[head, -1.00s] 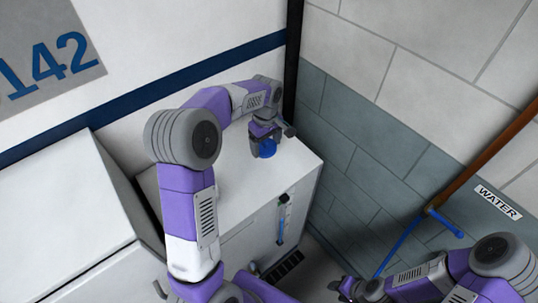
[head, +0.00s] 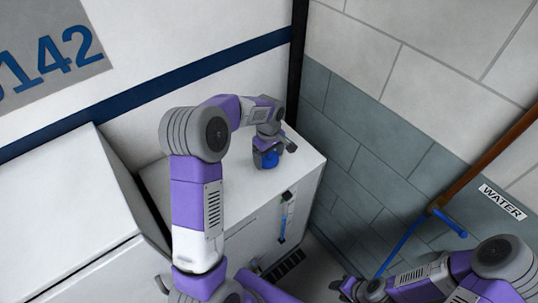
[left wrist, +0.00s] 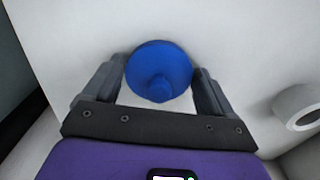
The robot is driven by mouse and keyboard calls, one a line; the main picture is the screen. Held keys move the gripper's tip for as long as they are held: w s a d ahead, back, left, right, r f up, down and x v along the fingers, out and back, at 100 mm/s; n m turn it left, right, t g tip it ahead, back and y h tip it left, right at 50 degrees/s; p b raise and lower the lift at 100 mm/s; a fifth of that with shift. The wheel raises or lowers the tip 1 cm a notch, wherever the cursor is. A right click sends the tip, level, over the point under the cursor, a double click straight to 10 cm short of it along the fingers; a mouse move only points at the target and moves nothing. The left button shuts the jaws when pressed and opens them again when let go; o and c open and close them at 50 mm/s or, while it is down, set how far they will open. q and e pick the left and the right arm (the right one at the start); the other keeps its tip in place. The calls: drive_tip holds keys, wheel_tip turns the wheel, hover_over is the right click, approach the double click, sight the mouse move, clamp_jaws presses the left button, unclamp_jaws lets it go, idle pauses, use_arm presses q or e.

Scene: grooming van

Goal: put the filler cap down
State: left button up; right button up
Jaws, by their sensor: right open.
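The blue filler cap (head: 269,160) is at the top of the white cabinet (head: 238,177). In the left wrist view the cap (left wrist: 158,70) is round with a small knob facing the camera. My left gripper (head: 268,158) is over the cabinet top, and its two fingers (left wrist: 160,78) lie against both sides of the cap. The cap is at or very near the white surface; I cannot tell whether it touches. My right gripper (head: 347,288) is low at the bottom edge, open, away from the cap.
A white ring-shaped neck (left wrist: 298,106) stands to the right of the cap in the left wrist view. A sight tube with blue (head: 284,218) is on the cabinet front. The tiled wall with a blue valve (head: 450,222) is on the right. A sloped white unit (head: 62,205) is on the left.

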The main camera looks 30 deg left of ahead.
use_arm(q)
drive_tip(key=shift+o, duration=1)
drive_tip(key=shift+r, duration=0.3)
wheel_tip(320, 180, up, 12)
drive_tip(key=p, duration=0.1)
drive_tip(key=shift+f, duration=0.15)
